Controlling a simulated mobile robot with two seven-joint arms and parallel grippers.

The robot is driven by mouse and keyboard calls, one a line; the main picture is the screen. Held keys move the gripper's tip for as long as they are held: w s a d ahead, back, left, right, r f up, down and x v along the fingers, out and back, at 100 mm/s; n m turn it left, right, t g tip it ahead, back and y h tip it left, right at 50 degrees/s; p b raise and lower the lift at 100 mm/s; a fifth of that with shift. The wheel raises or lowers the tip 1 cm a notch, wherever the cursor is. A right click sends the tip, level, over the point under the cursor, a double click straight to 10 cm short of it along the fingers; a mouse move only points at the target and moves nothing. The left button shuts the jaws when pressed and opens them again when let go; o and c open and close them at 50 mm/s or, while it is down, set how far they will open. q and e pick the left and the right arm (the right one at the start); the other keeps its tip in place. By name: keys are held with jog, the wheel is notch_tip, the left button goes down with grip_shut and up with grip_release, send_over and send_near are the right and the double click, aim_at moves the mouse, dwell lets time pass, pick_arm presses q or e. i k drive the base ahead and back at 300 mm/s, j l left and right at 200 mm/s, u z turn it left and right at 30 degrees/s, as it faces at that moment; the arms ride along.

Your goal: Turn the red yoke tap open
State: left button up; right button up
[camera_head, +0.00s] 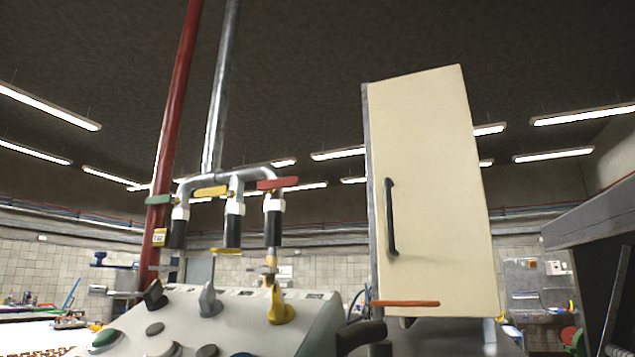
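The red tap (277,183) has a flat lever handle on the rightmost of three drop pipes on a grey manifold. Its handle lies roughly level, crosswise to the upright pipe below it. A white collar and a black sleeve sit under the handle. A yellow tap (210,191) and a green tap (159,199) are on the other drops to its left. Neither of my grippers can be made out in this view.
A sloped white console (240,315) with knobs and a yellow lever (281,306) stands below the taps. A cream cabinet (430,190) with a black handle (390,217) stands to the right. A red pipe (175,110) rises at the left.

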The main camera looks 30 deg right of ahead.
aim_at(267, 185)
jog(key=k+l, duration=0.15)
jog(key=l, duration=0.2)
jog(key=k+l, duration=0.15)
jog(key=l, duration=0.15)
jog(key=k+l, duration=0.15)
jog(key=l, duration=0.2)
jog(key=k+l, duration=0.15)
jog(key=l, duration=0.2)
jog(key=k+l, duration=0.1)
jog(key=l, duration=0.2)
